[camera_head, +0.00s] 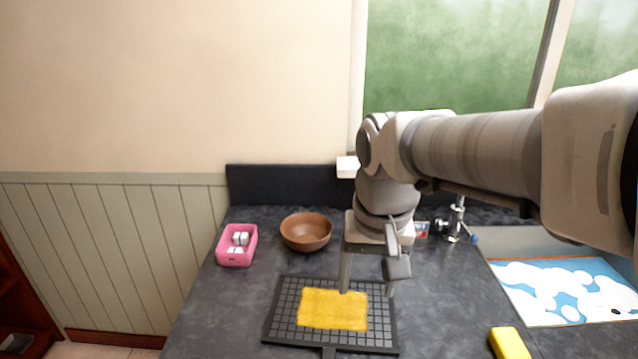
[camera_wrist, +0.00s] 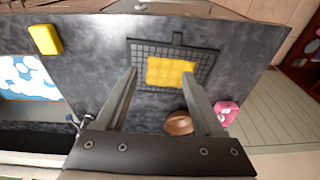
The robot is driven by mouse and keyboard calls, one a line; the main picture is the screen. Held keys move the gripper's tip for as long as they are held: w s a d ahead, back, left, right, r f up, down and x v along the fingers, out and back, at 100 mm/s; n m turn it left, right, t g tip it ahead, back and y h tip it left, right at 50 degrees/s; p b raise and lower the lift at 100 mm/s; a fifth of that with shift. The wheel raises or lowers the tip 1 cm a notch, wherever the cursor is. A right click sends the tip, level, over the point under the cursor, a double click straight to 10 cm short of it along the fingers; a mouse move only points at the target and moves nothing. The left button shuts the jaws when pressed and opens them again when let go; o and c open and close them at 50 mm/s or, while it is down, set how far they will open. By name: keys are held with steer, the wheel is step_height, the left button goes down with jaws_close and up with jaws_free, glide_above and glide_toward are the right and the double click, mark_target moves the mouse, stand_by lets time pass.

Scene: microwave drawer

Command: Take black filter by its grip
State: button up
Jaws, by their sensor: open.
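The black filter (camera_head: 282,312) is a flat, dark, gridded rectangle lying on the dark counter, with a yellow sheet (camera_head: 333,309) on its middle. Its grip (camera_head: 328,352) is a short tab at the near edge, cut off by the frame. My gripper (camera_head: 367,292) is open and empty, above the filter's far right part. In the wrist view its fingertips (camera_wrist: 159,73) flank the yellow sheet, away from the grip.
A brown bowl (camera_head: 306,231) and a pink box (camera_head: 237,246) with white pieces stand behind and left of the filter. A yellow block (camera_head: 509,343) lies at front right. A faucet (camera_head: 456,221) and a sink with a blue-white mat (camera_head: 570,290) are at right. Counter around the grip is clear.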

steer(key=w+a+f+g+b, duration=0.1)
steer(key=w+a+f+g, duration=0.1)
steer(key=w+a+f, duration=0.25)
steer(key=b, duration=0.2)
glide_above(329, 351)
steer(key=f, duration=1.2)
steer(key=shift+s+a+f, duration=0.1)
steer(key=shift+s+a, duration=0.05)
steer(key=shift+a, duration=0.1)
steer(key=shift+d+f+b, duration=0.2)
steer(key=shift+f+b, duration=0.15)
steer(key=shift+f, duration=2.4)
jaws_close()
